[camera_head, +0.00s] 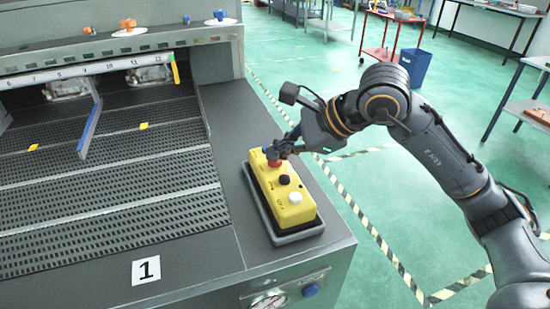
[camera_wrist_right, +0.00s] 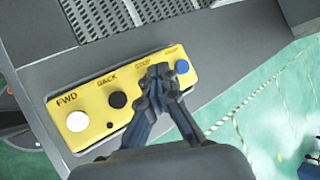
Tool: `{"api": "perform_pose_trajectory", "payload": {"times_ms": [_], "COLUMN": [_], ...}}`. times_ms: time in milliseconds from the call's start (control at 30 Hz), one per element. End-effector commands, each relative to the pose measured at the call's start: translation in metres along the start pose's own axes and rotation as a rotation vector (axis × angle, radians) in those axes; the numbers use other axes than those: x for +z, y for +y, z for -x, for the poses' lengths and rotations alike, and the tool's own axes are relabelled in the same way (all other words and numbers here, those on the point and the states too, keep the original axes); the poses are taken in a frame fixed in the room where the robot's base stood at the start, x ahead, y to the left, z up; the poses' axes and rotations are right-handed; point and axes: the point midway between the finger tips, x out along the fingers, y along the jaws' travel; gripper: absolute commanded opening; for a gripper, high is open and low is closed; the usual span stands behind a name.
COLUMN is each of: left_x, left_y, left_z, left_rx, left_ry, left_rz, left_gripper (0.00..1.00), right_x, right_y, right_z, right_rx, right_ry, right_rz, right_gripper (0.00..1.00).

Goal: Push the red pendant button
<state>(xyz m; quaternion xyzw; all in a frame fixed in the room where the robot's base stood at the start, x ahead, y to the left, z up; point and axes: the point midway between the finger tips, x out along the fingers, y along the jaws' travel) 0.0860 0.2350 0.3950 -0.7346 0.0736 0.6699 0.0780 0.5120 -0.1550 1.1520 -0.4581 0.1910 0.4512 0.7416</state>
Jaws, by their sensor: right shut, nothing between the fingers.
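The yellow pendant (camera_head: 286,201) lies in a dark tray on the grey machine top. It also shows in the wrist view (camera_wrist_right: 98,86). The red button (camera_head: 274,163) shows in part just under the fingertips of my right gripper (camera_head: 281,149). My right gripper is shut and empty, its tips over the red button. I cannot tell whether they touch it. In the wrist view the shut fingers (camera_wrist_right: 160,74) hide the red button, between the black button (camera_wrist_right: 117,100) and the blue button (camera_wrist_right: 182,67). My left gripper is out of view.
A white button (camera_head: 295,197) is at the pendant's near end. Left of it is a perforated conveyor bed (camera_head: 110,165) with a blue divider (camera_head: 90,128). A label "1" (camera_head: 146,269) lies on the front surface. Green floor (camera_head: 350,185) is open at right.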

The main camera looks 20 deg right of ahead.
Motion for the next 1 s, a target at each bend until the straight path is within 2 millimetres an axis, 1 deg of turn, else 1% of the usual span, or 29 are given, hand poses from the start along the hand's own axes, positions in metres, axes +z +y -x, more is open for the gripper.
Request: {"api": "perform_pose_trajectory", "payload": {"times_ms": [233, 667, 1000], "left_x": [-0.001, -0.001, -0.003], "left_y": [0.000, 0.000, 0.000], "left_z": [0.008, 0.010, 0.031], "left_rx": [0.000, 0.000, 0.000], "left_ry": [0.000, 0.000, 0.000], "left_rz": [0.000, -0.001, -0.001], "left_gripper": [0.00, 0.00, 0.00], "right_x": [0.007, 0.009, 0.025], "right_y": [-0.008, -0.009, -0.026], "right_z": [0.010, 0.013, 0.035], "right_rx": [-0.001, 0.000, -0.001], "right_ry": [0.001, 0.000, 0.000], "right_rz": [0.000, 0.000, 0.000], "right_gripper": [0.00, 0.00, 0.00]}}
